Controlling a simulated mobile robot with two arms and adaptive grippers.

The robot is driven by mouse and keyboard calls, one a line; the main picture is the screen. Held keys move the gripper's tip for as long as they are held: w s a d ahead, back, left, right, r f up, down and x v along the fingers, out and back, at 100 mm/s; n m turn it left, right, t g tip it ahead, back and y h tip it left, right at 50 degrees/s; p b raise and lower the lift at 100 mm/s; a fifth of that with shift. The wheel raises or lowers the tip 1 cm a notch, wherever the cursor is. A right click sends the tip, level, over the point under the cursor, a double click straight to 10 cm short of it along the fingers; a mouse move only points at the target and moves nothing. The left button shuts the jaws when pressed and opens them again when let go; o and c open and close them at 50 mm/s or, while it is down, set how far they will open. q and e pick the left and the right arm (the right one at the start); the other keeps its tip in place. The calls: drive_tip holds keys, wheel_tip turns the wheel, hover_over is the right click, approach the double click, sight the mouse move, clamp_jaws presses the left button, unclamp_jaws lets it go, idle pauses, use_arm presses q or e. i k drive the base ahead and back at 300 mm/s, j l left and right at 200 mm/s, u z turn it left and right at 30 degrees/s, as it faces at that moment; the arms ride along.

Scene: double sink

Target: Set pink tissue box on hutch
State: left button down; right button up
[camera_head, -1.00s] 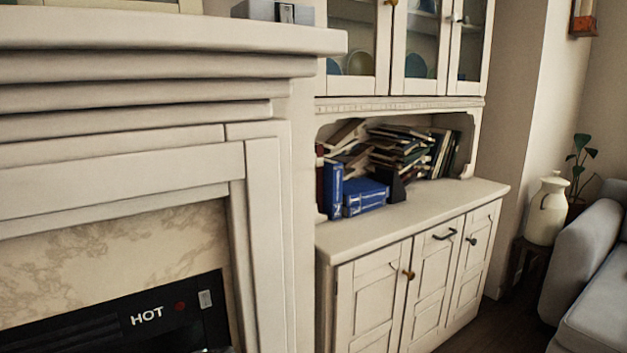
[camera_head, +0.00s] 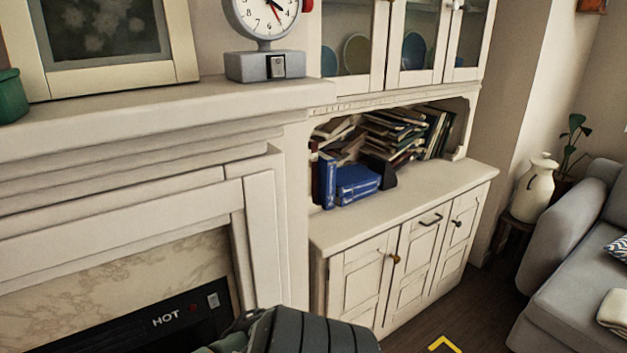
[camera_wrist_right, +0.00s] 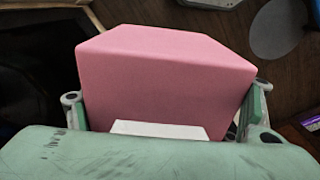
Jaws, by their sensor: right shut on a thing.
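The pink tissue box (camera_wrist_right: 165,75) fills the middle of the right wrist view. My right gripper (camera_wrist_right: 165,112) is shut on it, with one green finger at each side of the box. A white patch shows at the box's near edge. The hutch (camera_head: 415,200) stands right of the fireplace in the head view, with a pale counter, doors below and glass-doored shelves above. Dark and green parts of my arm (camera_head: 305,335) show at the bottom of the head view. The box does not show there. My left gripper is not in view.
Blue books (camera_head: 352,184) and a pile of other books (camera_head: 400,132) fill the hutch's left and back. The counter's front and right part (camera_head: 450,182) is clear. The mantel (camera_head: 160,115) juts out at left, carrying a clock (camera_head: 265,35). A grey sofa (camera_head: 580,260) stands at right.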

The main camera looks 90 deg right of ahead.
sight(344, 222)
drive_tip(key=k+l, duration=0.25)
drive_tip(key=k, duration=0.25)
drive_tip(key=k+l, duration=0.3)
drive_tip(key=k, duration=0.15)
drive_tip(key=k+l, duration=0.25)
drive_tip(key=k, duration=0.25)
